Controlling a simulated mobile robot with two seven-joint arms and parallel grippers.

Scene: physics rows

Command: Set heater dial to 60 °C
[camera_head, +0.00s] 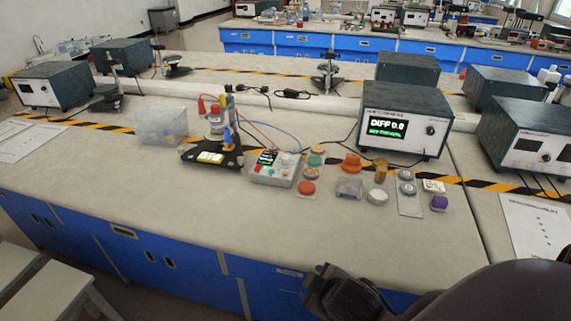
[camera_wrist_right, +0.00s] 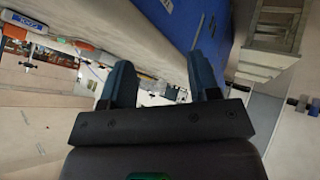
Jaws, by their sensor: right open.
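A grey control box (camera_head: 274,171) with a small lit display and several coloured buttons or knobs sits mid-bench in the head view. Beside it is a black-based apparatus (camera_head: 212,150) with a lit panel and wires. A larger dark box (camera_head: 405,118) shows "DIFF 0.0" and has a round knob (camera_head: 430,130). I cannot tell which control is the heater dial, and no 60 °C reading is legible. My right gripper (camera_head: 328,290) is at the bench's front edge, well short of these devices. In the right wrist view (camera_wrist_right: 163,82) its fingers are apart and empty. My left gripper is not in view.
Discs and small containers, including an orange-topped one (camera_head: 351,163), a white round one (camera_head: 377,197) and a purple one (camera_head: 439,203), lie right of the control box. A clear box (camera_head: 161,125) stands left. The front bench top (camera_head: 150,195) is bare.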

